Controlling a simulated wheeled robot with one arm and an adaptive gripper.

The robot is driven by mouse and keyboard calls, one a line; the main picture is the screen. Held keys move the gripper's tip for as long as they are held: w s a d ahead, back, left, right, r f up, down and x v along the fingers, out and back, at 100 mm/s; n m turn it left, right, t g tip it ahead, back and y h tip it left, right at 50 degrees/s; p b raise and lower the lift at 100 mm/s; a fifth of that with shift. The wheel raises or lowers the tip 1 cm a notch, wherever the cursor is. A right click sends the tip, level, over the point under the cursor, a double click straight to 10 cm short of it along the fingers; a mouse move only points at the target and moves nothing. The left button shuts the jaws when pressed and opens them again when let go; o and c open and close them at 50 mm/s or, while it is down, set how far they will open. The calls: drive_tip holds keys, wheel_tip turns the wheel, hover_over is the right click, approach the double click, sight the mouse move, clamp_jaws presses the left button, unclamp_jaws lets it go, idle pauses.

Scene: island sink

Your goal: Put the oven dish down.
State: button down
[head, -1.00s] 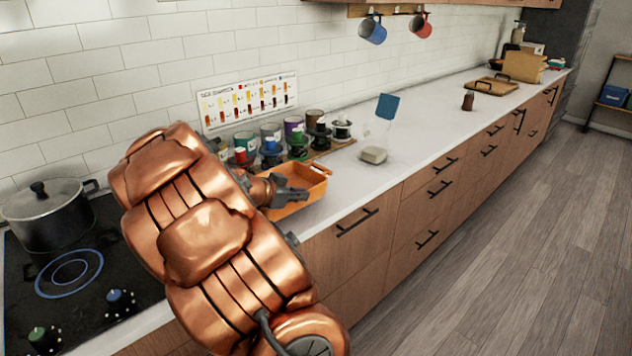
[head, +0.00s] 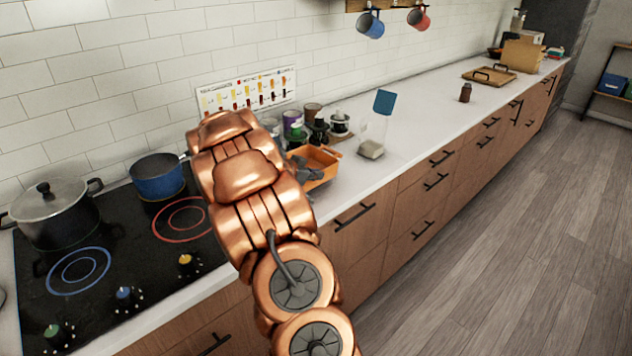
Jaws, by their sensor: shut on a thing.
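The orange oven dish (head: 325,161) is a rectangular tray with raised walls, seen just past my arm at the counter's front half. My gripper (head: 303,167) is dark grey and shut on the dish's near left side. My copper arm hides the left part of the dish and most of the gripper. The dish is over or on the white counter (head: 425,122); I cannot tell whether its base touches.
Several jars and drippers (head: 315,128) stand behind the dish, near the wall. The stove (head: 110,255) holds a grey pot (head: 52,213) and a blue pot (head: 158,177). Counter farther right is mostly clear.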

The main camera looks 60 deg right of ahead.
sight(322, 182)
drive_tip(key=shift+d+f+p, duration=0.2)
drive_tip(key=shift+d+p, duration=0.05)
drive_tip(key=shift+p, duration=0.05)
wheel_tip(322, 182, down, 2)
drive_tip(key=shift+f+p, duration=0.15)
drive_tip(key=shift+p, duration=0.5)
drive_tip(key=shift+f, duration=0.35)
drive_tip(key=shift+f, duration=0.1)
drive_tip(key=c, duration=1.3)
unclamp_jaws()
